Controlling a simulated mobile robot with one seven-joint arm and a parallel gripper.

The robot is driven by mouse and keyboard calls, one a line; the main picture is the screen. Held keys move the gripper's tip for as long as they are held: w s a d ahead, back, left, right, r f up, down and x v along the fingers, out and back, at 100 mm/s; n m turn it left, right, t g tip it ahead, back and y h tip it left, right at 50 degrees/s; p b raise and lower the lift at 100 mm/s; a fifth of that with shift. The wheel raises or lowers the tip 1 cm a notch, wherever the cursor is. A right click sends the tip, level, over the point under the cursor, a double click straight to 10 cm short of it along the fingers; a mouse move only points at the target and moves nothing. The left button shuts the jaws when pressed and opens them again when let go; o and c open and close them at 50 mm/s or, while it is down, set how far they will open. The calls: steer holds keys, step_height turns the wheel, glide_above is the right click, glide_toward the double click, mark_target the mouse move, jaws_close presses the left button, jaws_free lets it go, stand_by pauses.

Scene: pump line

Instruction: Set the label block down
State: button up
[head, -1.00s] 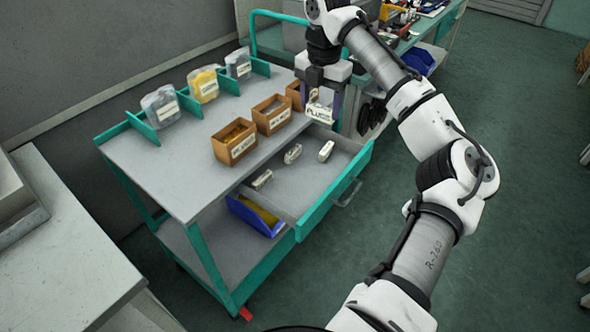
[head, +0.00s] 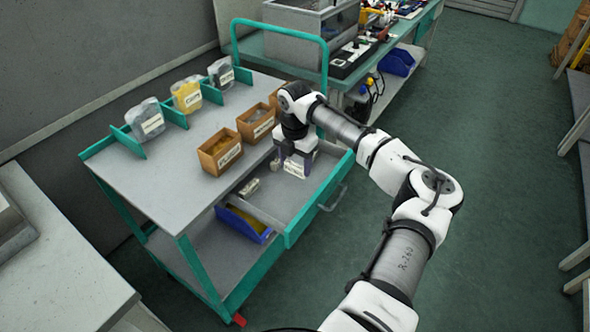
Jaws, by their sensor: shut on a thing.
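My gripper (head: 294,168) points down over the open drawer (head: 290,207) of the grey cart. It is shut on the label block (head: 293,171), a small white block with dark lettering too small to read. The block is low, inside the drawer's outline; I cannot tell whether it touches the drawer floor. Another white block (head: 249,187) lies at the drawer's left side. A further pale block (head: 275,165) shows just left of my gripper, partly hidden by it.
Brown labelled boxes (head: 220,158) stand on the cart top along the drawer side. Bagged parts (head: 187,96) sit between green dividers at the back. A blue bin (head: 243,224) is on the lower shelf. The drawer's front part is clear.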

mark_target(295, 165)
steer(key=shift+f, duration=1.95)
steer(key=shift+f, duration=0.2)
steer(key=o, duration=0.9)
steer(key=shift+r, duration=0.1)
steer(key=shift+o, duration=0.2)
steer(key=shift+r, duration=0.1)
step_height(295, 165, up, 12)
steer(key=shift+r+b, duration=0.1)
steer(key=shift+b, duration=0.95)
